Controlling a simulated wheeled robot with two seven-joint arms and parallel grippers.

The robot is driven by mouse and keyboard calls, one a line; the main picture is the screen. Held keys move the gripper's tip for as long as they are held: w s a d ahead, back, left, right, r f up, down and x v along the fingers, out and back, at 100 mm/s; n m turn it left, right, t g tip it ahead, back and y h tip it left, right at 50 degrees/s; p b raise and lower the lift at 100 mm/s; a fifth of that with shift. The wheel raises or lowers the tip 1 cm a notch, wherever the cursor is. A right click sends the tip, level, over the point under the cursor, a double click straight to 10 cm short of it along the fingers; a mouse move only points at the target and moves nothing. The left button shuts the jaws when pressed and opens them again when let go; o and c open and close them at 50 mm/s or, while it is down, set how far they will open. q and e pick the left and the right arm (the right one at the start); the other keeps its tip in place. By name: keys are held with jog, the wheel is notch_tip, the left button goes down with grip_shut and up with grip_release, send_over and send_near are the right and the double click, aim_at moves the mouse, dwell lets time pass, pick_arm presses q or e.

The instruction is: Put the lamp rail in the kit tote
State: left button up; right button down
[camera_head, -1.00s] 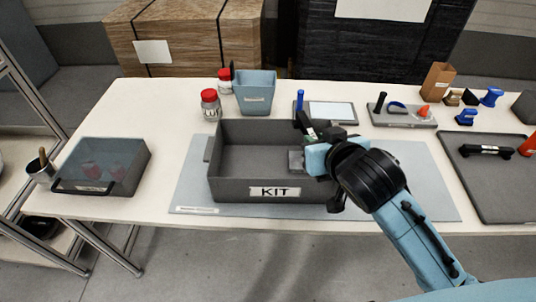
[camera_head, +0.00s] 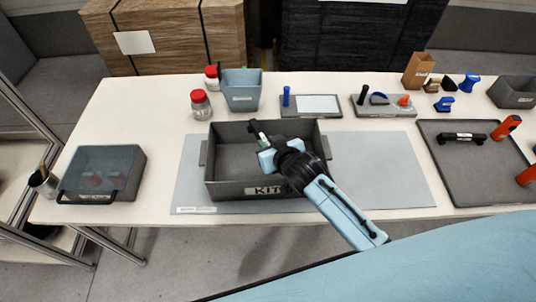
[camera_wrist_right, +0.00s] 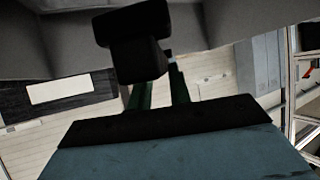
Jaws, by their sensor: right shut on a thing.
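The kit tote (camera_head: 225,157) is a dark grey open box with a KIT label, on the grey-blue mat in the head view. My right gripper (camera_head: 261,138) is over the tote's inside, reaching in across the front and right walls. It is shut on a black piece, the lamp rail (camera_head: 252,126), partly hidden by the gripper. My left gripper is not in view.
A dark tray (camera_head: 448,178) at right holds another black bar (camera_head: 463,136) and red-orange parts. A blue bin (camera_head: 241,92) and red-lidded jars (camera_head: 201,105) stand behind the tote. A lidded grey box (camera_head: 103,173) is at left. The mat (camera_head: 385,170) right of the tote is clear.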

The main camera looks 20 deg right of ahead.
jog(key=shift+f, duration=0.4)
notch_tip(320, 180, down, 3)
jog(key=shift+f+b, duration=0.1)
jog(key=shift+b, duration=0.2)
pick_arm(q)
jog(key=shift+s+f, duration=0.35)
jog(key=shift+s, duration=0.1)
pick_arm(e)
jog(key=shift+f, duration=0.15)
